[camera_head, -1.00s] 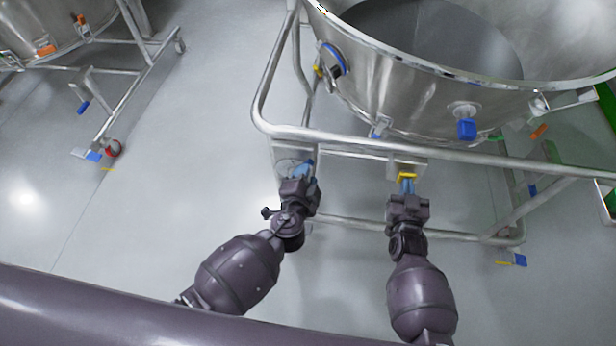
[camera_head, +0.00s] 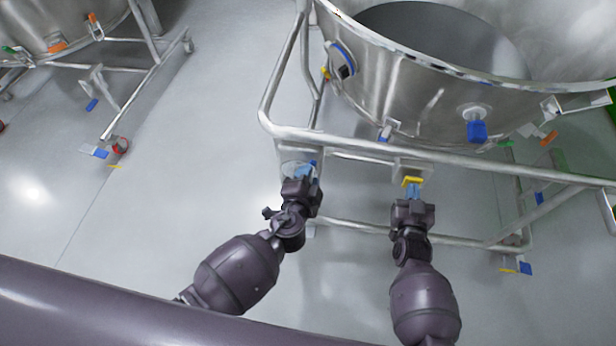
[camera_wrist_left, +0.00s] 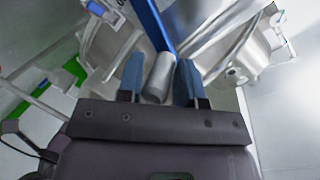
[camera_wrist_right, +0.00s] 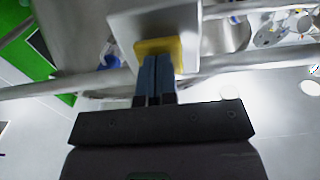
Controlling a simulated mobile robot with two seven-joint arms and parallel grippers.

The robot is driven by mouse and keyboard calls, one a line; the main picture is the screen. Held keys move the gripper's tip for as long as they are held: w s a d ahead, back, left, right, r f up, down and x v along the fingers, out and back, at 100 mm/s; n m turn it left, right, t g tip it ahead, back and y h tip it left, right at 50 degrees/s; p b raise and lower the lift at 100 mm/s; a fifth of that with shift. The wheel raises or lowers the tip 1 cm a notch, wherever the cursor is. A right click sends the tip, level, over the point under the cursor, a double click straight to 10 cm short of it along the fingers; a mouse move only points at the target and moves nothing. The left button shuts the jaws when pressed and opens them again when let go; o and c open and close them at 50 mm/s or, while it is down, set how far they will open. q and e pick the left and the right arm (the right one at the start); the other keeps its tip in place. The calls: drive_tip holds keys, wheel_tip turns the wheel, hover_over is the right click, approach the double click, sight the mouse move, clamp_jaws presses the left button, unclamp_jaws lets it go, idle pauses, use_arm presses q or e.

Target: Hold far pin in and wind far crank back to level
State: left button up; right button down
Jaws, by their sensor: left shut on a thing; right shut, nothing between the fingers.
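The crank shows in the left wrist view as a blue arm (camera_wrist_left: 152,24) with a grey cylindrical handle (camera_wrist_left: 158,76). My left gripper (camera_wrist_left: 160,82) is shut on that handle. In the head view my left gripper (camera_head: 303,178) is at the frame's left corner, hiding most of the crank. The pin's yellow plate (camera_head: 412,181) is on a block under the front rail. My right gripper (camera_head: 413,192) is shut and empty, its blue fingertips against the yellow plate (camera_wrist_right: 158,46), as far as I can tell. The pin itself is hidden.
A large steel vessel (camera_head: 400,85) stands in a tubular frame (camera_head: 380,146) in front of me. A blue-handled fitting (camera_head: 477,131) sticks out of its wall. A second wheeled frame (camera_head: 140,90) stands at the upper left. The floor between (camera_head: 180,180) is clear.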

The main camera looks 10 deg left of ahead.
use_arm(q)
drive_tip(key=shift+w+a+r, duration=0.1)
drive_tip(key=shift+a+r, duration=0.15)
drive_tip(key=shift+a, duration=0.2)
drive_tip(key=shift+w+a+r, duration=0.1)
drive_tip(key=shift+a+r, duration=0.15)
drive_tip(key=shift+a, duration=0.2)
use_arm(e)
drive_tip(key=shift+r, duration=0.1)
idle(0.6)
use_arm(q)
drive_tip(key=shift+d, duration=0.1)
idle(0.8)
use_arm(e)
drive_tip(key=s, duration=0.8)
idle(0.7)
use_arm(q)
drive_tip(key=shift+d, duration=0.1)
drive_tip(key=o, duration=1)
drive_tip(key=shift+c, duration=0.2)
drive_tip(key=shift+s+f, duration=0.1)
